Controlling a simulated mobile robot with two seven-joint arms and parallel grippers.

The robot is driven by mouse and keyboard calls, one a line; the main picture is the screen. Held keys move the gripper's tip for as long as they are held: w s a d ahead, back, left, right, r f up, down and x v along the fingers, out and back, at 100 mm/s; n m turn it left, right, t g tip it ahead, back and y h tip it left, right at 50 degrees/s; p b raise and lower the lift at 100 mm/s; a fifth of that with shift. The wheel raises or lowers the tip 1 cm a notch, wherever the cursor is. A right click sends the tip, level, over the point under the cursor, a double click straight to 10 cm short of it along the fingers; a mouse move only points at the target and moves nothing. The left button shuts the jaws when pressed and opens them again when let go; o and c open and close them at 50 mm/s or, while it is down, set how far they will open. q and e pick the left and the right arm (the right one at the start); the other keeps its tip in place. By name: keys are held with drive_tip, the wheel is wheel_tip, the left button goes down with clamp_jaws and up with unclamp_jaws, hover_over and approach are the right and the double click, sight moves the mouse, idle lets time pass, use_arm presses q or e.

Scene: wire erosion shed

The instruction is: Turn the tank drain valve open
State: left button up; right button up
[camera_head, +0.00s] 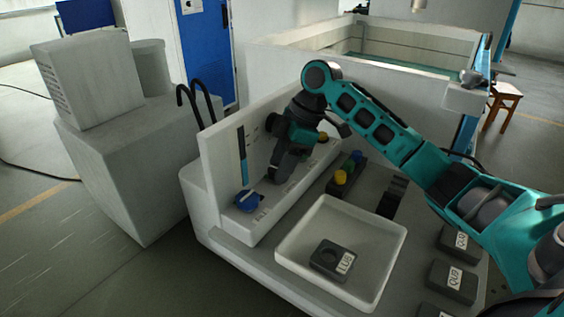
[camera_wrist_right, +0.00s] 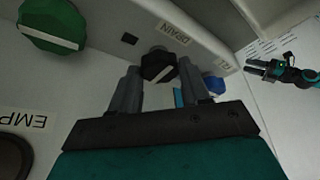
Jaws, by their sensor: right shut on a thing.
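The tank drain valve is a black faceted knob (camera_wrist_right: 158,66) with a pale line across it. It sits on the white panel beside a label reading DRAIN (camera_wrist_right: 174,34). My right gripper (camera_head: 277,173) reaches down to the panel in the head view, where it hides the knob. In the right wrist view its fingers (camera_wrist_right: 159,72) stand on either side of the knob, shut on it. My left gripper (camera_wrist_right: 262,68) shows small at the right of the right wrist view, apart from the panel, with its fingers parted and empty.
A blue knob (camera_head: 248,201) is on the same white unit, left of my right gripper. A green knob (camera_wrist_right: 52,24) is at the wrist view's upper left. A white tray (camera_head: 388,262) holds a dark labelled block (camera_head: 328,261). More labelled blocks (camera_head: 452,282) lie at the right.

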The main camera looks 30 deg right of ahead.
idle(0.3)
drive_tip(key=o, duration=0.8)
drive_tip(key=v, duration=1.3)
drive_tip(key=shift+d, duration=0.15)
